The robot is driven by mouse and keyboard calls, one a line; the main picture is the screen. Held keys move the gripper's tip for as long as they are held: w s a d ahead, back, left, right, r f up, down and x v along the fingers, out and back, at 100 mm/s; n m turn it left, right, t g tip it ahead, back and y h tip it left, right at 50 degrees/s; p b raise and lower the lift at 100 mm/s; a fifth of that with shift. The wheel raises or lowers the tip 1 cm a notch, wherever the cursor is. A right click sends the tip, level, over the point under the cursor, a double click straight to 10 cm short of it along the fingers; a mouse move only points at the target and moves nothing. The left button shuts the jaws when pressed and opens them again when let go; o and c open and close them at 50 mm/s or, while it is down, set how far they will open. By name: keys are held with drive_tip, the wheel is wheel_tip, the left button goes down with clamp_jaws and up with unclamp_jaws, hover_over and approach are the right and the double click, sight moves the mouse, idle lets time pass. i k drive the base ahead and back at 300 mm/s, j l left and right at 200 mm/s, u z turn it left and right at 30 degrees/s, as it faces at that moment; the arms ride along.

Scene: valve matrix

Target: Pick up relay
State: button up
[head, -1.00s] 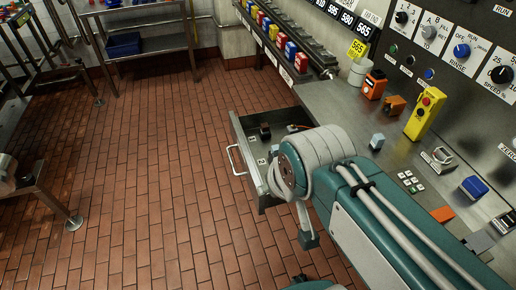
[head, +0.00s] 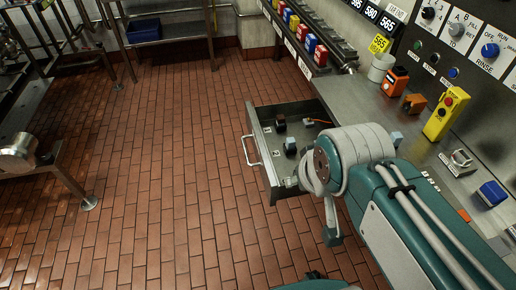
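No object can be singled out for sure as the relay. An open metal drawer (head: 262,157) sticks out below the bench and holds a small black block (head: 280,122), a second small dark-and-white block (head: 290,146) and an orange piece (head: 318,122). A row of red, yellow and blue blocks (head: 309,42) stands on the back ledge. My arm reaches over the bench and the drawer's right part, hiding some of both. My gripper's fingers cannot be made out.
On the bench (head: 352,93) stand an orange device (head: 395,82), a yellow control box (head: 445,114) and a blue block (head: 491,193). A small pale-blue cube (head: 397,138) shows beside my arm. A metal stand (head: 62,172) is at left. The tiled floor (head: 160,190) between is clear.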

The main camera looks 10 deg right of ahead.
sight(281, 118)
drive_tip(key=i+u, duration=0.1)
drive_tip(key=u, duration=0.6)
drive_tip(key=i, duration=1.45)
drive_tip(key=i+z, duration=0.35)
drive_tip(key=i+j+z, duration=0.1)
drive_tip(key=z, duration=0.25)
drive_tip(key=i+j+z, duration=0.2)
drive_tip(key=z, duration=1.65)
